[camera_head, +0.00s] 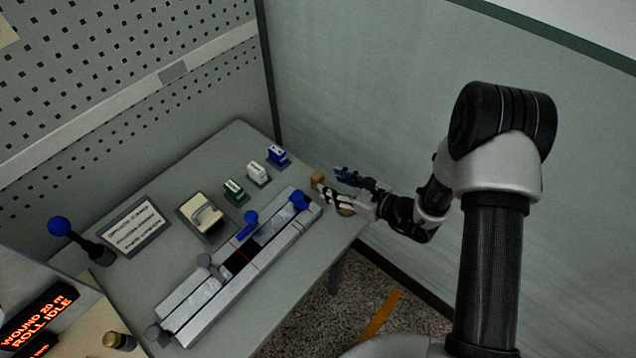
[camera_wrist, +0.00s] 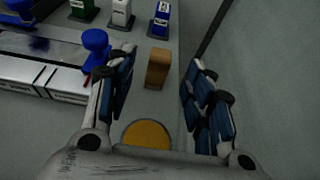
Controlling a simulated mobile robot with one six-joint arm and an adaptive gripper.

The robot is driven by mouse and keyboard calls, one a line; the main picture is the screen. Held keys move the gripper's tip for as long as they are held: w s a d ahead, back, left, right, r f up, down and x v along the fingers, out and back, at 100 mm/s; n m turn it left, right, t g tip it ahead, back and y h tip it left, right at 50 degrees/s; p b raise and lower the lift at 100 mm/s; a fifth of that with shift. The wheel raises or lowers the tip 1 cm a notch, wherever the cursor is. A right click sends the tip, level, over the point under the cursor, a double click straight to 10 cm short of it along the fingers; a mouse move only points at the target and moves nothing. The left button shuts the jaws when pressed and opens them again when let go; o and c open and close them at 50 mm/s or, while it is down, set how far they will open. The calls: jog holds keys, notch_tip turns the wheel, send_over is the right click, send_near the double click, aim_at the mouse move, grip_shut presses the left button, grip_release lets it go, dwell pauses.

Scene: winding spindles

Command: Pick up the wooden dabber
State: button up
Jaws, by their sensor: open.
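The wooden dabber appears to be the small brown block (camera_head: 317,180) near the table's right edge. In the wrist view the brown block (camera_wrist: 157,70) lies ahead, between the lines of the two fingers, nearer the left one. My gripper (camera_head: 331,183) reaches in from the right, low at the table edge, with its fingers spread and empty. In the wrist view my gripper (camera_wrist: 163,62) shows a wide gap between the fingers. No contact with the block is visible. The block's underside is hidden.
A round yellow-topped disc (camera_wrist: 146,134) lies between the finger bases. Blue (camera_head: 278,155), white (camera_head: 257,173) and green (camera_head: 235,192) small items stand left of the block. A long metal fixture with blue knobs (camera_head: 299,199) lies close by. A grey wall stands behind.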

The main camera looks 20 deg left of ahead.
aim_at(322, 179)
jog(key=b+x, duration=0.1)
jog(key=x, duration=0.6)
jog(key=shift+c, duration=0.3)
grip_shut()
dwell(0.4)
